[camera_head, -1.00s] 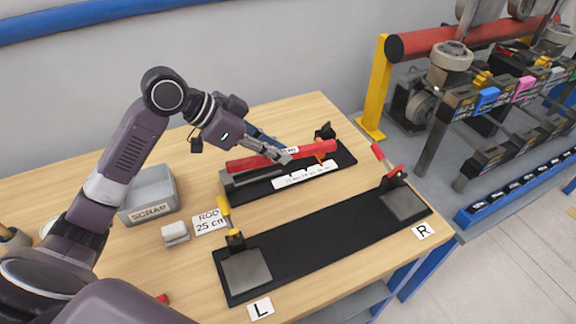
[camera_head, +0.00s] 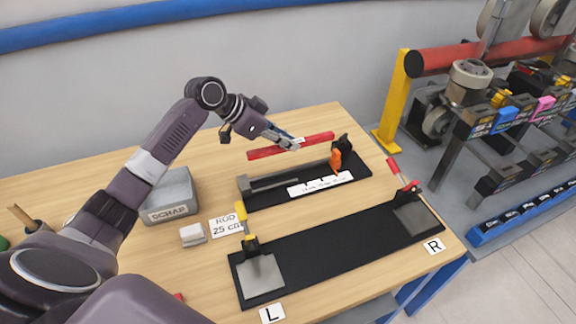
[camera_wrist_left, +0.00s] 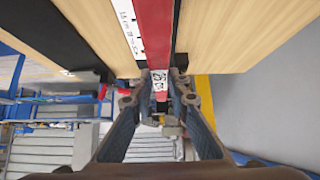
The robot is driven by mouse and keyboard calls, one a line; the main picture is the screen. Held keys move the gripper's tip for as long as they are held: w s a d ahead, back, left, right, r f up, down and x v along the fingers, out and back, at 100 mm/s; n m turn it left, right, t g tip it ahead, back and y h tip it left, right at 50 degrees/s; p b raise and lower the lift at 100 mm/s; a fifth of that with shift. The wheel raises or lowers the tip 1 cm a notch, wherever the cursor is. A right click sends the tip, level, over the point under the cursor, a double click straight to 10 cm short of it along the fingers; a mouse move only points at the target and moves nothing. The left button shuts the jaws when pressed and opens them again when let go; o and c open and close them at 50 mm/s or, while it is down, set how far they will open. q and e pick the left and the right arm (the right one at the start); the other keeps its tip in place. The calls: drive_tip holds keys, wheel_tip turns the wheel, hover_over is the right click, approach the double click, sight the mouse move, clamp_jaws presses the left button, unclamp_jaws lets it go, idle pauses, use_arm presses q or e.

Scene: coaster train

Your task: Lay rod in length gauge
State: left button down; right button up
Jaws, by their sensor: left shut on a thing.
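My left gripper (camera_head: 292,144) is shut on a red rod (camera_head: 318,138), which it holds near the rod's middle. The rod appears above and behind the length gauge (camera_head: 262,203), with nothing between it and the bench visible. The gauge is a black base with a grey stop and channel at its left, an orange piece (camera_head: 336,160) at its right and a white scale strip (camera_head: 318,184) in front. The left wrist view shows the rod (camera_wrist_left: 154,35) between the fingers (camera_wrist_left: 160,88), with a printed label (camera_wrist_left: 159,78), beside the scale strip (camera_wrist_left: 127,22). My right gripper is out of view.
In front lies a black fixture (camera_head: 320,250) with a yellow-handled clamp (camera_head: 241,212) and a red-handled clamp (camera_head: 395,172). A grey scrap bin (camera_head: 169,213), a white block (camera_head: 192,236) and a "ROD 25 cm" card (camera_head: 227,225) are at left. The wooden bench behind the gauge is clear.

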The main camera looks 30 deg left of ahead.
use_arm(q)
wheel_tip(320, 180, down, 6)
drive_tip(key=shift+r+p, duration=0.15)
drive_tip(key=shift+p, duration=0.3)
wheel_tip(320, 180, down, 4)
drive_tip(key=shift+f+p, duration=0.1)
drive_tip(key=shift+p, duration=0.35)
drive_tip(key=shift+f, duration=0.15)
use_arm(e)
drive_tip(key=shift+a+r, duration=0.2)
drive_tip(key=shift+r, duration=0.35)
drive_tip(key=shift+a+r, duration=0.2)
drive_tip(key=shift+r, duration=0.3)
